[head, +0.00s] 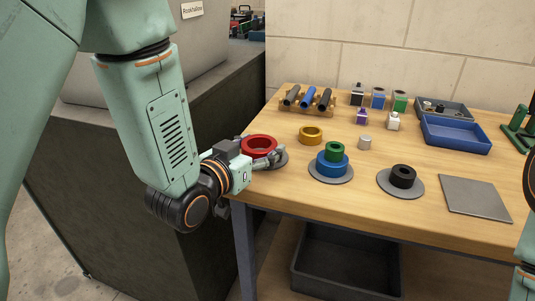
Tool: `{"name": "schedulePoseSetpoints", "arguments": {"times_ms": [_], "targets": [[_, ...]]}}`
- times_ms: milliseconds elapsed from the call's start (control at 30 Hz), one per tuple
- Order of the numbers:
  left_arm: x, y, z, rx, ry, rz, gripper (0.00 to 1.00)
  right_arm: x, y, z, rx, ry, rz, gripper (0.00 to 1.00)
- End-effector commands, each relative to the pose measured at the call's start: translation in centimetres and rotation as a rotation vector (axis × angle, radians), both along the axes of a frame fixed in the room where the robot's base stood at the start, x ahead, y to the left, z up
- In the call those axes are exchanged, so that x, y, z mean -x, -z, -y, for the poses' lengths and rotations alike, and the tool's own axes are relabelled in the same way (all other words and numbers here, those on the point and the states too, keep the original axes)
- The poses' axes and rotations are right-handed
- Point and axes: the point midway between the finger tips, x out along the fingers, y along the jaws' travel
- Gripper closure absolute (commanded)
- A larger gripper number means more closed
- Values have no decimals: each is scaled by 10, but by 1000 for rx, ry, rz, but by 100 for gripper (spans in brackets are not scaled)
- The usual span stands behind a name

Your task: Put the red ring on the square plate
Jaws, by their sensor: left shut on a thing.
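The red ring (259,142) is at the table's left end, over a round grey plate (279,161). My left gripper (264,157) is shut on the red ring from its near side; the fingers partly hide the ring's lower edge and the round plate. I cannot tell whether the ring touches that plate. The square plate (476,198) is flat, grey and bare, at the right front of the table. Only part of my right arm shows at the right edge; its gripper is out of view.
Between them stand a yellow ring (311,135), a green ring (334,150) on a blue ring (331,168), and a black ring (402,176) on a round plate. A small grey cylinder (365,142) stands behind. A blue tray (456,134) is at the back right.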

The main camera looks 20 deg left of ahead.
Motion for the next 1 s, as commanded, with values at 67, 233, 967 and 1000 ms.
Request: {"name": "schedulePoseSetpoints", "arguments": {"times_ms": [67,233,967,1000], "targets": [[-4,3,1,-1,0,0,70,0,1,0,0,0,1,60],[-24,14,6,-1,0,0,70,0,6,0,0,0,1,60],[-34,25,8,0,0,0,21,0,9,0,0,0,1,60],[-34,25,8,0,0,0,18,0,9,0,0,0,0,60]]}}
